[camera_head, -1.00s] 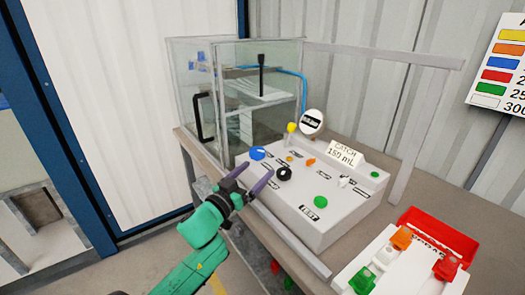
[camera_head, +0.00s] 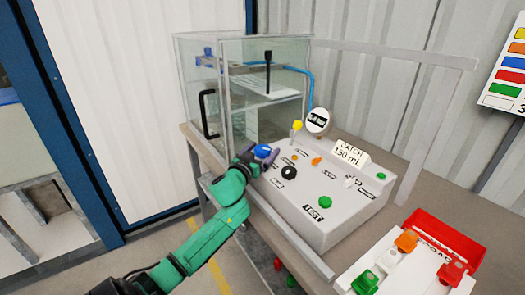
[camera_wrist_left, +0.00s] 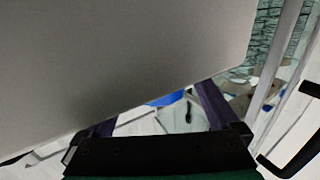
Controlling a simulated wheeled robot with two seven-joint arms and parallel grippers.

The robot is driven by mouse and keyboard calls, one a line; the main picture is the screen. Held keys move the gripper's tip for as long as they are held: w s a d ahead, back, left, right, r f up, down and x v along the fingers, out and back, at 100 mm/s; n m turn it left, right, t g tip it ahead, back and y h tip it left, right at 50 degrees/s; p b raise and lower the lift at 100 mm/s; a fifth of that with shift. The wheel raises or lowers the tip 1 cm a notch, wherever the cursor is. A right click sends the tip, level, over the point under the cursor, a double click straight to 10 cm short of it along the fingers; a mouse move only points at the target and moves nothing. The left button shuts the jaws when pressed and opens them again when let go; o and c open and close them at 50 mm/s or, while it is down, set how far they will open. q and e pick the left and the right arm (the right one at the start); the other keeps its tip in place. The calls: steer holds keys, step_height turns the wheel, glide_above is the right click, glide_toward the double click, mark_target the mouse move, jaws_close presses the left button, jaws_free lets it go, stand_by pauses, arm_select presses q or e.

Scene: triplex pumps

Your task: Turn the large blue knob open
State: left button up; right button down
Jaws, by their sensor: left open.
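The large blue knob (camera_head: 262,150) sits at the back left of the grey control panel (camera_head: 330,222). My left gripper (camera_head: 259,157) is at the knob, with its purple fingers open on either side of it in the head view. Whether the fingers touch the knob I cannot tell. In the left wrist view, a sliver of blue, likely the knob (camera_wrist_left: 163,100), shows between the open fingers of my left gripper (camera_wrist_left: 160,112). A large grey surface in front hides the rest. My right gripper is not in view.
A black knob (camera_head: 289,172), a green knob (camera_head: 325,202) and a yellow-topped lever (camera_head: 297,126) are near on the panel. A glass tank (camera_head: 240,115) with a black handle stands behind. A red tray (camera_head: 445,237) lies at the front right.

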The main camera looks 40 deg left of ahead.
arm_select(q)
steer(key=c, duration=1.4)
steer(key=shift+r+m+h+p, duration=0.2)
steer(key=shift+m+h+p, duration=0.6)
steer(key=shift+h+p, duration=0.45)
steer(key=shift+m+h+p, duration=0.55)
steer(key=shift+m+h, duration=0.15)
steer(key=shift+h, duration=0.35)
steer(key=shift+a+f+m+h, duration=0.1)
steer(key=shift+f+m+h, duration=0.05)
steer(key=shift+m+h, duration=0.7)
steer(key=shift+m+h+b, duration=0.65)
steer(key=shift+h, duration=0.8)
steer(key=o, duration=1.4)
